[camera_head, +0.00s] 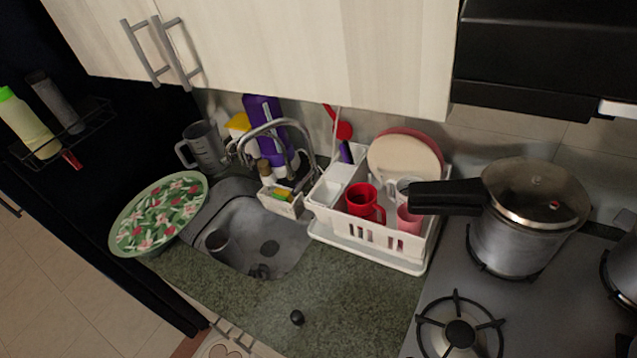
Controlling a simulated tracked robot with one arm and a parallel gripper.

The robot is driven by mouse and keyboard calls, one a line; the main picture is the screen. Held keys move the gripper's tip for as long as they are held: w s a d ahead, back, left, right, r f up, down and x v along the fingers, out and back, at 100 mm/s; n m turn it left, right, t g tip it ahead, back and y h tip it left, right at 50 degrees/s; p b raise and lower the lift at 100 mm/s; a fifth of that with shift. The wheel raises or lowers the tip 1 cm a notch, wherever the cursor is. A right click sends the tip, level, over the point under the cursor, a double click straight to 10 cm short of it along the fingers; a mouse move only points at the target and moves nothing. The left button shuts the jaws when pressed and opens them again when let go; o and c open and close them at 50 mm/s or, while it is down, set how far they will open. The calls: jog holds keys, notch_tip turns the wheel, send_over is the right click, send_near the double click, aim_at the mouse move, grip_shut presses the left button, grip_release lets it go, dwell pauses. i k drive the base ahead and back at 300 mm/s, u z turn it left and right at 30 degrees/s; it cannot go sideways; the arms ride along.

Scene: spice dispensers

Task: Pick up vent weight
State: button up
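A small dark rounded piece (297,317), which looks like the vent weight, sits alone on the green stone counter (345,295) near its front edge. It is small in the picture, so its details cannot be made out. A steel pressure cooker (520,235) with a shiny lid and a long black handle stands on the stove at the right. A small red piece and a small pin show on its lid. My gripper is not in view.
A white dish rack (400,256) with red cups and plates stands behind the counter piece. A sink (258,230) and a floral tray (160,212) are left. A burner (460,332) is right. Cabinets (300,45) overhang the back. Counter around the piece is clear.

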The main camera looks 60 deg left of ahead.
aim_at(297, 317)
jog(key=u, duration=0.05)
jog(key=k, duration=1.5)
jog(key=u, duration=1.1)
jog(key=i, duration=1)
jog(key=z, duration=0.1)
